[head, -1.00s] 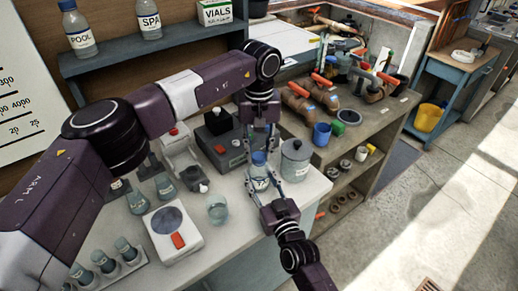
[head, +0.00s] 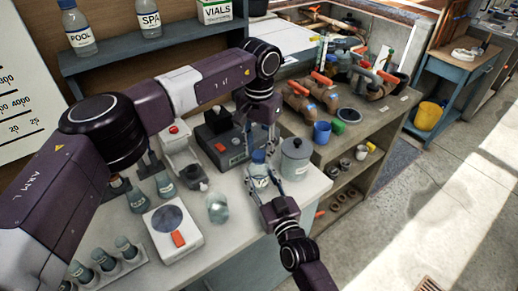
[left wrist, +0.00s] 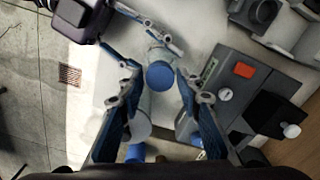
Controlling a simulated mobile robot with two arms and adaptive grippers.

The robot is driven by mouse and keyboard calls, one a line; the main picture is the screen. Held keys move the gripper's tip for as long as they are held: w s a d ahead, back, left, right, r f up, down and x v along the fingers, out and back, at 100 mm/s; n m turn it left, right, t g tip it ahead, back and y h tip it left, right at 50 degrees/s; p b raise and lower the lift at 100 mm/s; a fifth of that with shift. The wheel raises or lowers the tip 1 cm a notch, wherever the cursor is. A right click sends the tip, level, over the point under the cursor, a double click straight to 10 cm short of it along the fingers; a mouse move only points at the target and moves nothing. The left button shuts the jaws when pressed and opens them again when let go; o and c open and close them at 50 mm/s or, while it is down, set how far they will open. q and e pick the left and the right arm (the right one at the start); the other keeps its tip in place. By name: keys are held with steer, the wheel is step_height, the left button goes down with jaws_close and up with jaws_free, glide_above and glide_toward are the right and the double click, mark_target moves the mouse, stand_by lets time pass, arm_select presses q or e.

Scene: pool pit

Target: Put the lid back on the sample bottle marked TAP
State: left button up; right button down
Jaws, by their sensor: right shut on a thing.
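A clear sample bottle (head: 258,178) stands upright near the bench's right edge, its label too small to read. A blue lid (head: 258,157) sits on its top; it also shows in the left wrist view (left wrist: 160,75). I cannot tell how tightly it is seated. My right gripper (head: 264,191) is shut on the bottle's body from the front. My left gripper (head: 262,142) points down just above the lid. In the left wrist view its fingers (left wrist: 158,82) are spread either side of the lid with gaps, holding nothing.
A grey lidded canister (head: 295,160) stands close right of the bottle. A glass beaker (head: 218,208), a scale (head: 172,234) and a dark device with a red button (head: 222,145) stand to the left. POOL and SPA bottles (head: 150,20) are on the shelf behind.

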arm_select(q)
steer(key=shift+o, duration=0.8)
steer(key=shift+r, duration=2.3)
steer(key=shift+c, duration=0.4)
